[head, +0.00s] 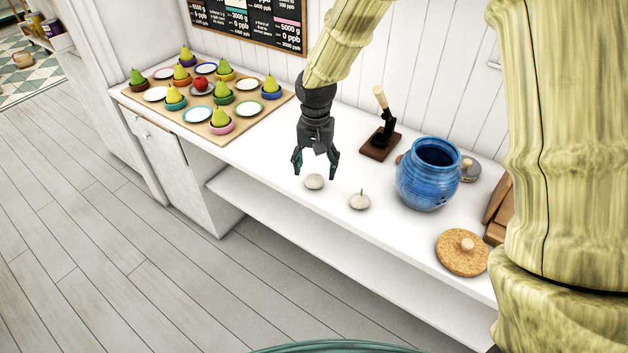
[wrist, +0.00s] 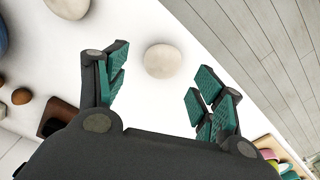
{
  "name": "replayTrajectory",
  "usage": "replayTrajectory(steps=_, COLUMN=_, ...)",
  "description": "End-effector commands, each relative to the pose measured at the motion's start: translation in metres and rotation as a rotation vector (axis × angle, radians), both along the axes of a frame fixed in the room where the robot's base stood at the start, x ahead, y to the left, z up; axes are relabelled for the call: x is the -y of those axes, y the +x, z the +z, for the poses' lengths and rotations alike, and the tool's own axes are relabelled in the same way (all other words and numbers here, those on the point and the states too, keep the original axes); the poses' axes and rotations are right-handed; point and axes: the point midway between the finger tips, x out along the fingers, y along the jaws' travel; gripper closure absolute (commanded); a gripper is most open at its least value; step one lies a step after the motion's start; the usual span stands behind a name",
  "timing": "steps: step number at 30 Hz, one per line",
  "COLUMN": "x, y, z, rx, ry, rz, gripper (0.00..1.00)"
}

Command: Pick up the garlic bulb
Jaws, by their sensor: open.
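Two pale, round, garlic-like bulbs lie on the white counter (head: 262,165). The nearer-to-gripper bulb (head: 314,182) is plain and whitish. The second bulb (head: 360,201), to its right, has a small green sprout on top. I cannot tell for sure which is the garlic bulb. My gripper (head: 316,166) is open and empty, pointing down just above the plain bulb. In the wrist view, that bulb (wrist: 162,61) shows beyond and between the open fingers (wrist: 161,88), apart from them. The other bulb (wrist: 68,5) is cut off at the top left.
A blue jar (head: 427,178) stands right of the bulbs, with a cork lid (head: 462,253) in front. A wooden-handled tool on a dark base (head: 380,146) stands behind. A wooden board (head: 232,138) with pears and saucers is at left. The counter's front edge is close to the bulbs.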

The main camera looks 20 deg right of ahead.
Motion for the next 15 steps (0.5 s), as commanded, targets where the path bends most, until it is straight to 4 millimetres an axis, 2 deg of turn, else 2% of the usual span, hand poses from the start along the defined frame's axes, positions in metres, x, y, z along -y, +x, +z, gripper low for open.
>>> replayTrajectory(steps=9, x=-0.005, y=0.000, z=-0.035, rx=-0.001, ry=0.000, rz=0.003, gripper=0.32)
replayTrajectory(steps=15, x=-0.005, y=0.000, z=-0.043, rx=-0.001, ry=0.000, rz=0.003, gripper=0.32)
